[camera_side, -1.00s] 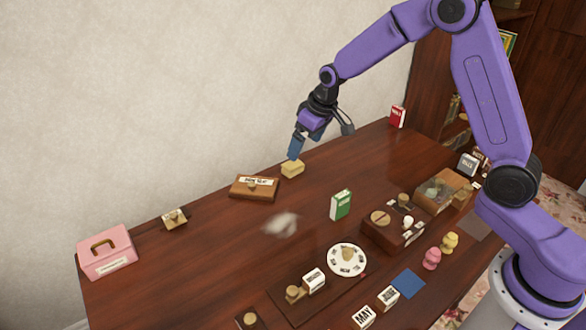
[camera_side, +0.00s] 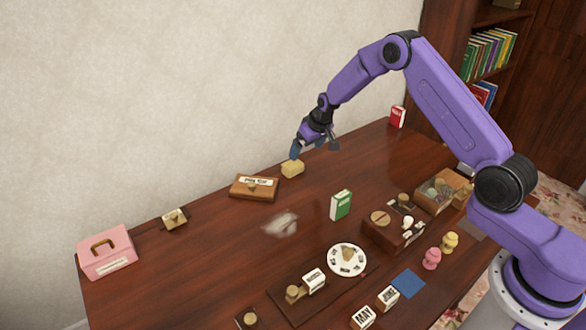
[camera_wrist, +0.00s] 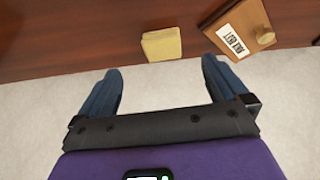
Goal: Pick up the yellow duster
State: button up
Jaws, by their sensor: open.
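The yellow duster (camera_side: 293,169) is a small folded yellow block on the table near the wall, right of a wooden box. It also shows in the wrist view (camera_wrist: 162,44), at top centre, ahead of the fingers. My gripper (camera_side: 302,150) is just above and beside the duster in the side view; whether it touches cannot be told there. In the wrist view my gripper (camera_wrist: 162,80) has its two blue fingers wide apart and nothing between them. The duster lies beyond the fingertips, roughly centred between them.
The wooden box with a label (camera_side: 254,187) is close to the duster's left; it shows in the wrist view (camera_wrist: 238,32). The wall (camera_side: 200,90) rises behind the table. A green box (camera_side: 341,205), a grey-white blurred thing (camera_side: 281,224) and a pink case (camera_side: 106,252) stand clear.

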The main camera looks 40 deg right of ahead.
aim_at(298, 167)
jog(key=shift+x, duration=5.45)
jog(key=shift+s, duration=0.15)
jog(key=shift+c, duration=0.3)
jog(key=c, duration=1)
